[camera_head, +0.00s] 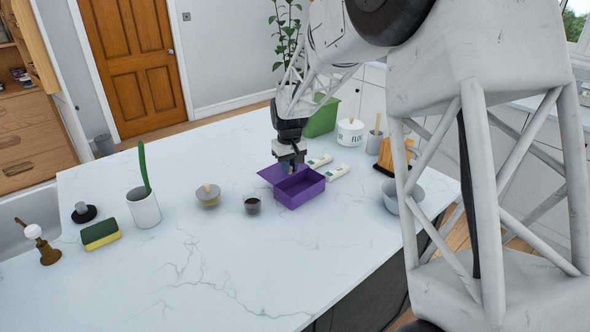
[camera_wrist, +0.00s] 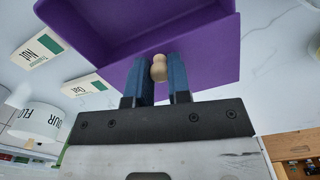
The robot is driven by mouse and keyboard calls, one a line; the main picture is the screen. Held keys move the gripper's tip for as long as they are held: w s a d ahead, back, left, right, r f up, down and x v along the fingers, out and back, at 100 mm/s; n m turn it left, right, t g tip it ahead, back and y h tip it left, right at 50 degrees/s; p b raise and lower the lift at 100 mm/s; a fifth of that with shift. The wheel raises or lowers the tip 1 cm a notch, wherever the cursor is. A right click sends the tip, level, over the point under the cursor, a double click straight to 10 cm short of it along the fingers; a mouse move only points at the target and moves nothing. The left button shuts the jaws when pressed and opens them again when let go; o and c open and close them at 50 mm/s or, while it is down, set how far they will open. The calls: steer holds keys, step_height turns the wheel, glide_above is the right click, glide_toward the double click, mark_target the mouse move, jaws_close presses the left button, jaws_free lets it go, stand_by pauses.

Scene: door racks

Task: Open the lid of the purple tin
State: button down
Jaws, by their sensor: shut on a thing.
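The purple tin (camera_head: 305,193) stands on the white counter with its dark inside showing from above. Its purple lid (camera_head: 268,172) is swung open toward the back left; it also shows in the wrist view (camera_wrist: 214,62), beside the tin's body (camera_wrist: 120,25). A pale wooden knob (camera_wrist: 159,68) sits on the lid. My gripper (camera_wrist: 160,76) has its blue fingers on either side of this knob, shut on it. In the head view my gripper (camera_head: 291,166) is at the tin's back edge and hides part of the lid.
Two white packets (camera_head: 319,161) lie behind the tin. A flour canister (camera_head: 349,134) and green container (camera_head: 322,117) stand farther back. A dark cup (camera_head: 252,206) is close left, a grey bowl (camera_head: 412,187) to the right. The front counter is clear.

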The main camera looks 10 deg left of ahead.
steer(key=c, duration=1.1)
jaws_free()
steer(key=shift+o, duration=0.2)
steer(key=shift+r, duration=3.9)
